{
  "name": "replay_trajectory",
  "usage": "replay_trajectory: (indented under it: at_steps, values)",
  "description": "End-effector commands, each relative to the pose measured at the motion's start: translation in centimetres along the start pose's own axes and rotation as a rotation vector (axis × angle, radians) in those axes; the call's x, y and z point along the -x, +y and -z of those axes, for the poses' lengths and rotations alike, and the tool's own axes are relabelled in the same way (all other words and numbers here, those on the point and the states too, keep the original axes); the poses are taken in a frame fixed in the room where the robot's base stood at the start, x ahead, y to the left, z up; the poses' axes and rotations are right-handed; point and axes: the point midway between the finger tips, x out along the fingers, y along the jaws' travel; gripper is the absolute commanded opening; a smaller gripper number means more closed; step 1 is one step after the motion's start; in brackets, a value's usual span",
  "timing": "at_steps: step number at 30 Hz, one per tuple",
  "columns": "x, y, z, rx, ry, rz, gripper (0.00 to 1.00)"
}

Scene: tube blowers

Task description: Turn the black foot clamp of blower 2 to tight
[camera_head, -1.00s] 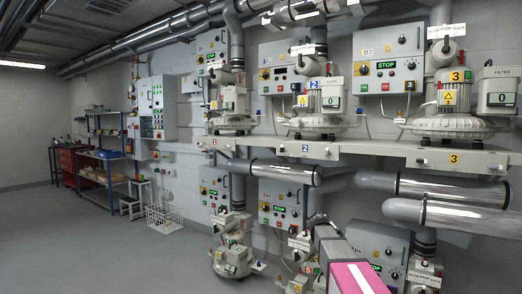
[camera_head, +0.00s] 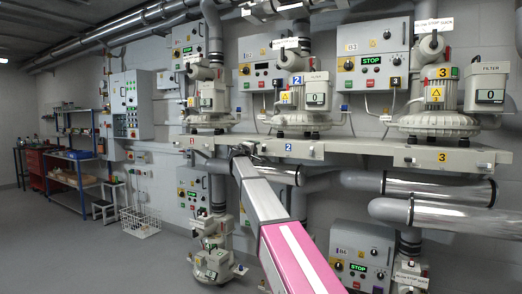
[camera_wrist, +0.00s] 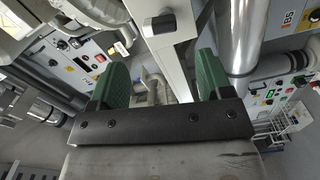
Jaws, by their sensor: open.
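Blower 2 (camera_head: 303,105) stands on the long shelf (camera_head: 345,151), with a yellow-and-blue label bearing a 2 on its motor. Its black foot clamp is too small to pick out surely in the head view. My gripper (camera_head: 240,150) is at the shelf's front edge, to the left of and below blower 2, small and partly hidden by my arm. In the wrist view my gripper (camera_wrist: 161,80) has its two green fingers wide apart with nothing between them. A small black part (camera_wrist: 163,22) shows on a pale beam beyond the fingers; I cannot tell whether it is the clamp.
Blower 3 (camera_head: 440,100) stands to the right on the same shelf, and another blower (camera_head: 210,95) to the left. Silver pipes (camera_head: 430,190) run below the shelf. Control boxes (camera_head: 372,60) hang on the wall behind. The floor at left is open.

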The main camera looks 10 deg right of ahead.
Motion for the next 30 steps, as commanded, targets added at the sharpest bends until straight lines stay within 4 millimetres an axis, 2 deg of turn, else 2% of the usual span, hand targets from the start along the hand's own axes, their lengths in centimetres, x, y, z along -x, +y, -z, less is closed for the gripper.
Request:
replay_trajectory:
  at_steps: [12, 15, 20, 27, 29, 30]
  values:
    - [-7.2, -0.1, 0.1, -0.001, -0.002, 0.001, 0.72]
    - [-8.5, -0.1, 0.1, -0.001, -0.001, 0.001, 0.72]
    - [-9.5, -0.1, 0.0, -0.001, -0.001, 0.002, 0.72]
    - [-9.5, -0.1, -0.1, -0.001, -0.001, 0.002, 0.72]
    - [-9.5, -0.1, 0.0, -0.001, -0.001, 0.002, 0.53]
    - [-9.5, -0.1, 0.0, -0.001, -0.001, 0.002, 0.4]
